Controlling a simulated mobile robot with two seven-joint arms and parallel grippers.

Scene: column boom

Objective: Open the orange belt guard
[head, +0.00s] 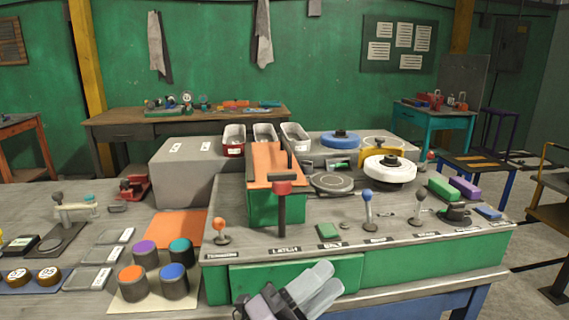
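The orange belt guard (268,160) lies as a sloping cover over a green box in the middle of the grey console. A dark upright bar and a short dark piece show at its right and front edges. A dark lever with a red top (282,188) stands just in front of the guard, behind a label that seems to read LATCH. My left gripper (329,279) is at the bottom centre, below and in front of the console's label strip, apart from the guard and lever. Its pale fingers lie close together in the picture, with nothing seen between them. My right gripper is out of view.
Levers with an orange knob (219,226), a blue knob (367,197) and a grey knob (420,196) stand on the console. A white wheel (389,170) is to the right of the guard. Several coloured-top cylinders (146,254) stand at the left.

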